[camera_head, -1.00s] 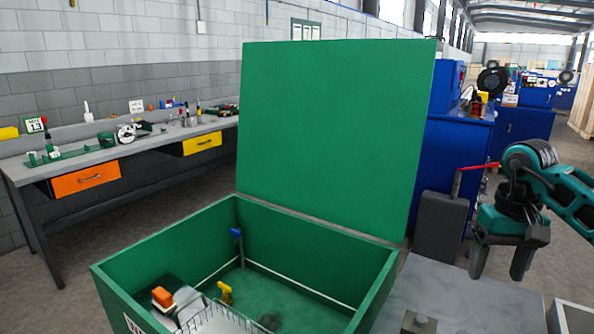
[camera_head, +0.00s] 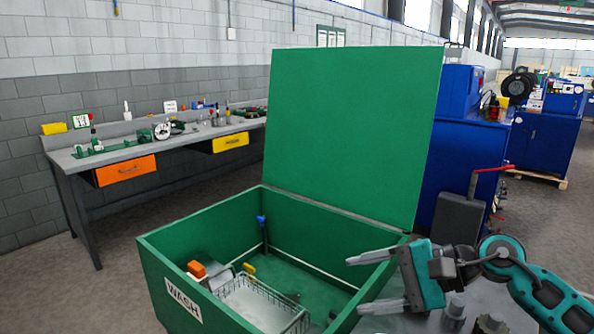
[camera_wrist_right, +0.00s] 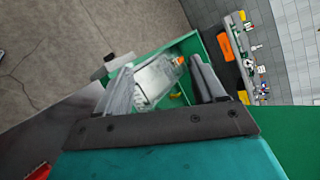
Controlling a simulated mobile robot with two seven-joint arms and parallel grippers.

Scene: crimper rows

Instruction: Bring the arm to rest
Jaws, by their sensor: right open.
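My right gripper (camera_head: 374,283) is open and empty in the head view. Its two fingers point left, over the right rim of the green wash box (camera_head: 160,268). In the right wrist view the open fingers (camera_wrist_right: 165,90) frame part of the box and its contents. The box's green lid (camera_head: 352,135) stands open at the back. My left gripper is not in view.
Inside the box are a wire basket (camera_head: 262,305), an orange-topped item (camera_head: 197,269) and a blue-handled item (camera_head: 262,222). Grey fittings (camera_head: 455,308) stand on the grey surface by my right arm. A workbench (camera_head: 140,146) runs along the left wall. Blue machines (camera_head: 465,130) stand at right.

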